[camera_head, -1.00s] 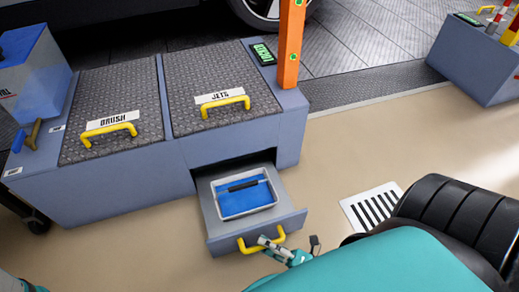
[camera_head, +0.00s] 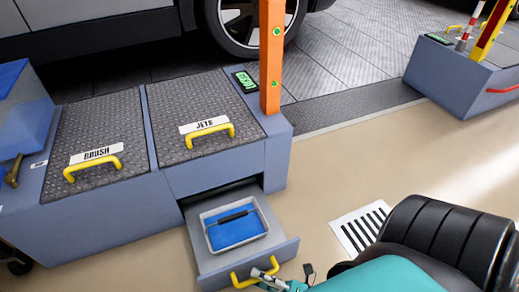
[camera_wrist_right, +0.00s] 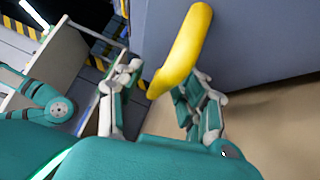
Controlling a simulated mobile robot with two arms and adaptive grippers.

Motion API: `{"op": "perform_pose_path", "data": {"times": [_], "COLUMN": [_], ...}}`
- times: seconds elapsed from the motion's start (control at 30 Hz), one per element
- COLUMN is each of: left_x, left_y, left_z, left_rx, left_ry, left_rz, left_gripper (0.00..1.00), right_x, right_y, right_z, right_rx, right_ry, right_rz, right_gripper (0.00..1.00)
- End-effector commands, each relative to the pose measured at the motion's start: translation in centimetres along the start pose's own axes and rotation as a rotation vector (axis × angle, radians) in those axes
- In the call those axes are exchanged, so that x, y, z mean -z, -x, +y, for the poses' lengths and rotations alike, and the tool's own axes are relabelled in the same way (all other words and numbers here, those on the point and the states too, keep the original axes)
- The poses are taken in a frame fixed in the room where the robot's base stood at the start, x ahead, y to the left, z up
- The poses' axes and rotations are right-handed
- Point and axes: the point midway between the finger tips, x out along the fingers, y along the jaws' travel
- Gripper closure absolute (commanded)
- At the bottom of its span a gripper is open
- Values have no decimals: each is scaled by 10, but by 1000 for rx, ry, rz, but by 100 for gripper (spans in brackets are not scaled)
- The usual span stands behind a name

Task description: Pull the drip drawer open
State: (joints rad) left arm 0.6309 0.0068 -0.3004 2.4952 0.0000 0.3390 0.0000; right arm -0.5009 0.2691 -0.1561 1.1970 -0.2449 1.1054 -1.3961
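The grey-blue drip drawer (camera_head: 283,253) stands pulled out from the front of the cabinet in the head view. It carries a light tray (camera_head: 206,236) with a blue pad and a dark bar in it. The drawer's yellow handle (camera_head: 240,280) is at its front. My right gripper (camera_head: 268,275) is at the handle's right end. In the right wrist view the fingers of my right gripper (camera_wrist_right: 168,75) are spread on both sides of the yellow handle (camera_wrist_right: 185,45), with a gap showing at the left finger. My left gripper is out of view.
The cabinet (camera_head: 90,215) has two ribbed lids marked BRUSH and JETS, each with a yellow handle. An orange post (camera_head: 271,60) rises at its right corner. Open floor lies between.

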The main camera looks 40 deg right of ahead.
Motion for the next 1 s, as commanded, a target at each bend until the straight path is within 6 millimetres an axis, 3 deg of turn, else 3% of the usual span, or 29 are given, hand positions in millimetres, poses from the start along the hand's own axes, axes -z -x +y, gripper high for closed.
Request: {"op": "perform_pose_path", "data": {"times": [0.17,0.5,0.7,1.0], "left_x": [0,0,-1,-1], "left_y": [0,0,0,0], "left_z": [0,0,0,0], "left_rx": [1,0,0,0], "left_ry": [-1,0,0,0], "left_rz": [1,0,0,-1], "left_gripper": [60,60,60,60], "right_x": [0,0,0,0], "right_y": [10,79,109,121], "right_z": [-1,-2,-1,0], "right_rx": [5,7,3,0], "right_ry": [0,-1,-1,0], "right_rz": [1,-1,0,0], "right_gripper": [62,62,62,62]}}
